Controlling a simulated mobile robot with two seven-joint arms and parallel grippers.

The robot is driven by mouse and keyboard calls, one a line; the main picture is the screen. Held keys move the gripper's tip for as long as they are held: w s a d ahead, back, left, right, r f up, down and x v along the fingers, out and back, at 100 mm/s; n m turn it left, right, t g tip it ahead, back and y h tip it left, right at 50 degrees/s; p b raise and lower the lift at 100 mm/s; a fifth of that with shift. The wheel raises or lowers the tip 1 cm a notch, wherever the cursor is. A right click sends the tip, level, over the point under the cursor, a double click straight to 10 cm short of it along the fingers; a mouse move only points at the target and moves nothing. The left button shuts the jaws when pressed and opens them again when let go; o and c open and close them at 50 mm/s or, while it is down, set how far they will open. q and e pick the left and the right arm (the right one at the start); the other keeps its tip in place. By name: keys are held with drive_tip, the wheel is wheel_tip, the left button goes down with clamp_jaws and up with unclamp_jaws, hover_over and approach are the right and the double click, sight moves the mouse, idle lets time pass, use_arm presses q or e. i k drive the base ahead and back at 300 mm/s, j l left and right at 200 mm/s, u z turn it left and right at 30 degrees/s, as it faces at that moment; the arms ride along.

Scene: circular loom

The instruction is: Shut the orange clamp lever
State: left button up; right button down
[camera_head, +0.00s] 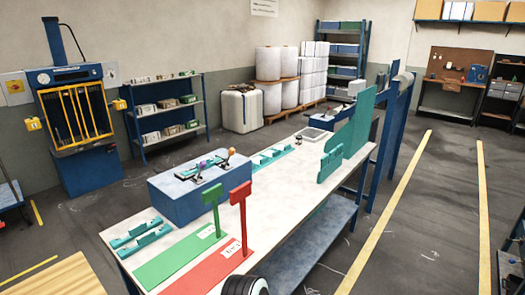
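A blue block (188,197) stands on the long pale workbench (283,192). On its top is a small dark fixture (208,166) with teal parts. A small upright lever with an orange-brown knob (231,151) rises at the fixture's right end. A second knob, purplish (197,179), sits at its front left. The lever is too small here to tell exactly how far it stands open. Neither of my grippers is in view. A round black and white part at the bottom edge may be mine.
Teal brackets (141,234) are at the bench's left end. Tall teal panels (360,122) stand at the far right end. The bench middle is largely clear.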

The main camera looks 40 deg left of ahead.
sight(231, 152)
drive_tip(key=i+j+z, duration=0.15)
drive_tip(key=i, duration=1.8)
drive_tip(key=u, duration=3.15)
drive_tip(key=k, duration=0.05)
